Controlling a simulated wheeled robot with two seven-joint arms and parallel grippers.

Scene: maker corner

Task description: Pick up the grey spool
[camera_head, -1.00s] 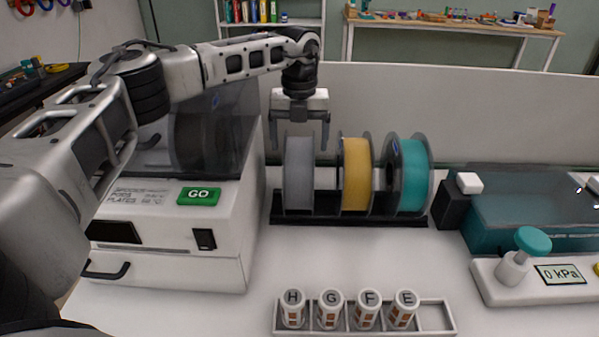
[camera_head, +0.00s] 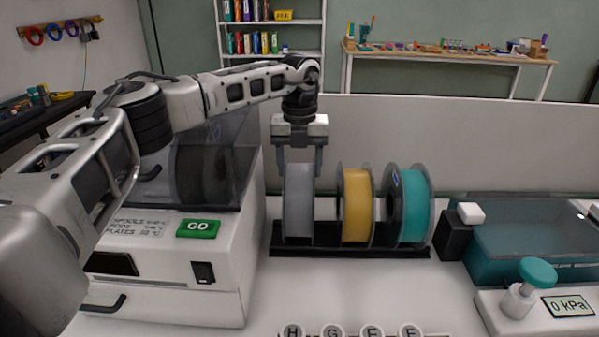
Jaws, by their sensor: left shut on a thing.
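The grey spool (camera_head: 298,205) stands upright at the left end of a black rack (camera_head: 350,252) on the white table. My left gripper (camera_head: 299,170) points straight down at the top of the grey spool and is shut on it, with a finger on either side of its upper rim. The spool still appears to sit in the rack. My right gripper is not in view.
A yellow spool (camera_head: 356,205) and a teal spool (camera_head: 409,205) stand to the right in the same rack. A white machine with a GO button (camera_head: 198,228) is close on the left. A teal chamber (camera_head: 530,228) is on the right. Several lettered pods (camera_head: 337,331) line the front edge.

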